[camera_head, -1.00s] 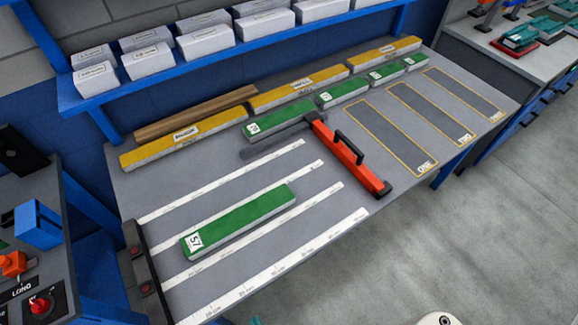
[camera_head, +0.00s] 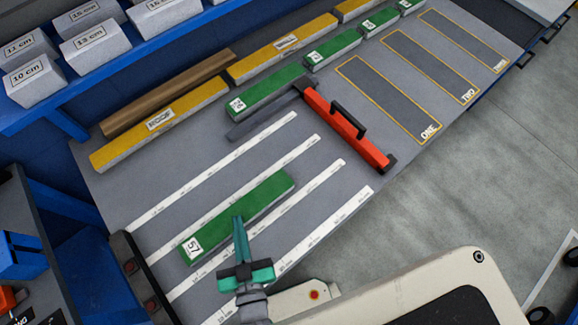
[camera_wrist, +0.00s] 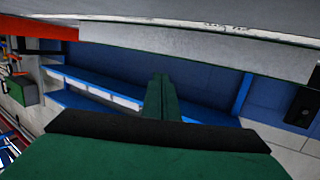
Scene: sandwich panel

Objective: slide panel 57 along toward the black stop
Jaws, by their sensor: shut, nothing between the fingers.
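Panel 57 (camera_head: 262,196) is a long green-topped piece with a white "57" label at its left end. It lies flat on the grey table between white scale strips in the head view. The black stop (camera_head: 138,272) is a dark bar at the table's left edge, with a gap between it and the panel. My gripper (camera_head: 238,220) is shut and empty. Its fingertips overlap the panel's near long side in the head view; I cannot tell whether they touch. In the wrist view my closed fingers (camera_wrist: 160,92) point ahead, below a pale grey edge.
A red-orange bar with a black handle (camera_head: 345,128) lies right of the strips. Yellow panels (camera_head: 160,122) and other green panels (camera_head: 268,92) line the back. Yellow-outlined areas (camera_head: 390,98) at the right are empty. Labelled blocks (camera_head: 95,50) stand on a blue shelf.

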